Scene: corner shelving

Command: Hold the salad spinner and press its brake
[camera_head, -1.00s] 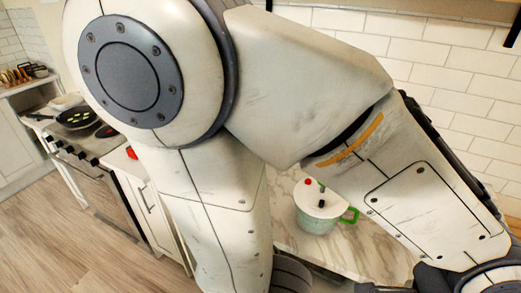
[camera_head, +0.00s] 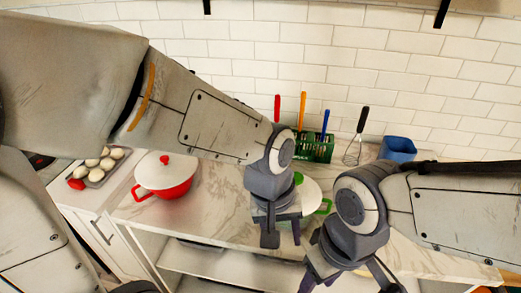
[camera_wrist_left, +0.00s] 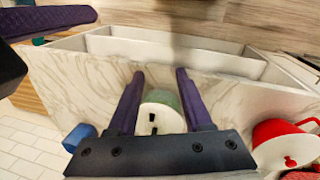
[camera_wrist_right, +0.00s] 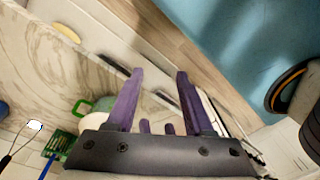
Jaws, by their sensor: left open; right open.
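The salad spinner (camera_head: 311,192) stands on the marble counter, with a white lid and a green handle. In the head view, my left gripper and wrist partly cover it. It also shows in the left wrist view (camera_wrist_left: 163,121), beyond and between the fingers, with small dark parts on its lid. My left gripper (camera_head: 282,236) is open and empty, in front of the spinner. My right gripper (camera_head: 345,284) is open and empty, in front and to the right, over the counter's front edge. In the right wrist view, the spinner (camera_wrist_right: 95,120) is mostly hidden behind that gripper.
A red pot with a white lid (camera_head: 166,172) stands left on the counter (camera_head: 215,212), beside a tray of white round items (camera_head: 97,172). Behind the spinner are a green rack with utensils (camera_head: 316,147), a whisk (camera_head: 355,145) and a blue container (camera_head: 397,149). Open shelves lie below.

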